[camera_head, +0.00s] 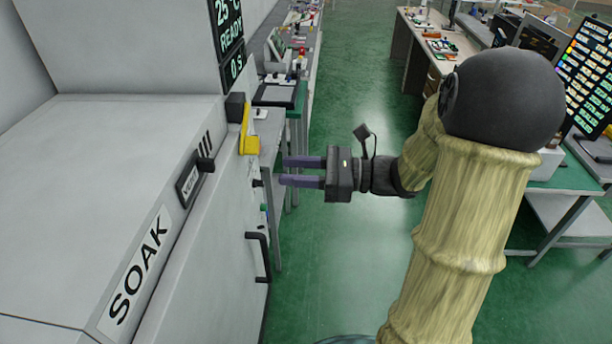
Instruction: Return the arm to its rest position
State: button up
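My arm, in a pale yellow ribbed sleeve, rises at the right of the head view and bends left. My gripper (284,171) points left at the front face of a large grey machine (110,140). Its two purple fingers are parallel with a clear gap between them. Nothing shows between them. The fingertips are close to the machine's front, near a small black knob (257,183); I cannot tell whether they touch it. A yellow lever (248,132) with a black block (235,107) is just above and left of the fingertips.
The machine has a "SOAK" label (140,270), a black vent latch (205,158), a black handle (259,257) and a display (230,35) reading "READY". Cluttered benches stand behind and at the right (560,180). The green floor (345,250) between them is clear.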

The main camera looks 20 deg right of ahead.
jog(key=shift+v, duration=0.9)
jog(key=s+a+f+n+g+h, duration=0.4)
jog(key=s+f+n+g+h, duration=0.35)
jog(key=s+f+n, duration=0.35)
jog(key=w+d+f+n+t+h, duration=0.2)
jog(key=d+f+n+t+h, duration=0.2)
jog(key=n+h, duration=0.5)
jog(key=shift+w+d+f+n, duration=0.35)
jog(key=shift+w+d+n, duration=0.05)
jog(key=shift+d+n, duration=0.6)
jog(key=shift+h, duration=0.25)
